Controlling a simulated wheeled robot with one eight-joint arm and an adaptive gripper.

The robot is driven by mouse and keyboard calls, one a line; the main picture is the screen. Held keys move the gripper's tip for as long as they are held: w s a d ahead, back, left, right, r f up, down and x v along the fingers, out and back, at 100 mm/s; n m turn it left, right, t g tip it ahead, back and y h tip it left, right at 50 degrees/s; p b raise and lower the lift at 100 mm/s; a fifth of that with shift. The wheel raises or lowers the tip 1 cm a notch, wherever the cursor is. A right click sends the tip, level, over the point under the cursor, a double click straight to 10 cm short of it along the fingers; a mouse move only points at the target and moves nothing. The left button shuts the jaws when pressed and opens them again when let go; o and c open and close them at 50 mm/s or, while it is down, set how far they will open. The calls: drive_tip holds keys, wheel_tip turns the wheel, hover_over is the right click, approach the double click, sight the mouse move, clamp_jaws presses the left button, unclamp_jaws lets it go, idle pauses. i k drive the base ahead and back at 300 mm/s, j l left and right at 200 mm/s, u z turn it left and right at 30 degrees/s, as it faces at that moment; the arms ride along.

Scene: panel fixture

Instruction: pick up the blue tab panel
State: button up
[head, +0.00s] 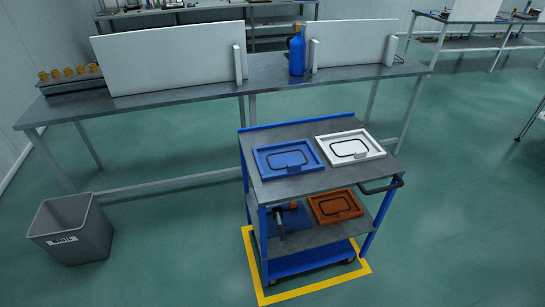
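The blue tab panel (270,162) lies flat on the left part of the top shelf of a blue-framed cart (330,182). It is a rectangular tray shape with a raised rim, a dark looped outline and a small tab near its front edge. A white panel (376,147) of similar shape lies close beside it on the right. My gripper is not in view, and nothing covers the blue panel.
The lower shelf holds an orange panel (336,208), a blue item and a dark upright object (280,222). The cart's handle (382,187) sticks out at the right. A grey bin (72,232) stands left; a long workbench (190,97) with a blue bottle (297,54) is behind. Floor in front is clear.

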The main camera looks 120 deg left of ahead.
sight(294, 158)
drive_tip(key=u, duration=3.6)
drive_tip(key=i+l+u, duration=0.1)
drive_tip(key=l, duration=0.2)
drive_tip(key=i+l+u, duration=0.2)
drive_tip(key=i+l, duration=0.15)
drive_tip(key=l, duration=0.3)
